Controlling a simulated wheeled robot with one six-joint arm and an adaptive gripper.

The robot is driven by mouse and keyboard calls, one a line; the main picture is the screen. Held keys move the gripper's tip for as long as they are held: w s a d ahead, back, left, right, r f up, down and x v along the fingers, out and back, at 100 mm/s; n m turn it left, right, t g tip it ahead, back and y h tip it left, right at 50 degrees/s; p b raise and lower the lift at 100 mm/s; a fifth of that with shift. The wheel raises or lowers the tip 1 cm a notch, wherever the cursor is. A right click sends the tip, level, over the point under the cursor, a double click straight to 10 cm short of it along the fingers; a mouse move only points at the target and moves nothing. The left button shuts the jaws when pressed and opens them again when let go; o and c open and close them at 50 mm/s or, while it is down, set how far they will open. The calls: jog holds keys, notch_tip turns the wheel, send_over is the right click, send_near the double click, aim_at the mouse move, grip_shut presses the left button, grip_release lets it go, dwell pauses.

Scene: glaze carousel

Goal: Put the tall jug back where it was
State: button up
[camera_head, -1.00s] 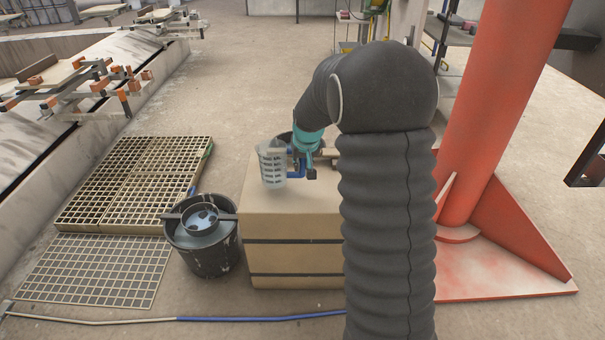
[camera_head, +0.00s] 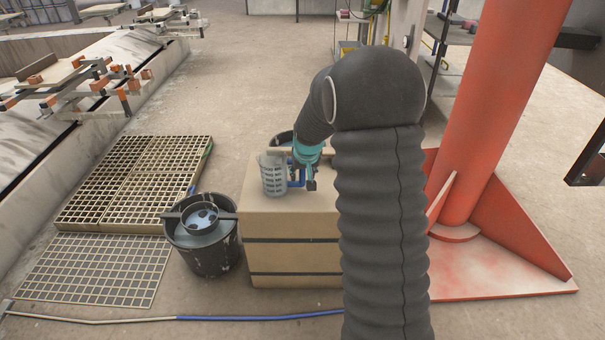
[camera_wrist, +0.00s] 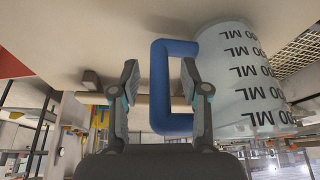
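The tall jug (camera_head: 273,176) is a pale translucent measuring jug with dark markings and a blue handle (camera_head: 297,178). It stands upright on the tan box (camera_head: 290,222), near its back left part. In the wrist view the jug (camera_wrist: 240,75) appears upside down at the right, its base against the pale surface. My gripper (camera_wrist: 160,75) has one finger on each side of the handle's upright bar, with a visible gap on both sides. It is open around the handle. In the head view my gripper (camera_head: 307,177) is beside the jug, partly hidden by my arm.
A dark bucket (camera_head: 205,255) stands on the floor left of the box, close to it. Slatted grating (camera_head: 135,185) lies farther left. A dark round vessel (camera_head: 283,139) is partly hidden behind the box. A red column (camera_head: 490,130) rises at the right.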

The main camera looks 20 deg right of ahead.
jog(key=shift+s+r, duration=0.1)
jog(key=shift+r, duration=0.4)
jog(key=v, duration=1.1)
jog(key=s+a+r, duration=0.2)
jog(key=s+r, duration=0.2)
jog(key=s, duration=0.3)
jog(key=s+a+r, duration=0.3)
jog(key=s+r, duration=0.1)
jog(key=s, duration=0.3)
jog(key=s+a+n+t, duration=0.1)
jog(key=s+a, duration=0.1)
jog(key=s, duration=1.6)
jog(key=shift+s+a+f, duration=0.25)
jog(key=shift+s+a, duration=0.05)
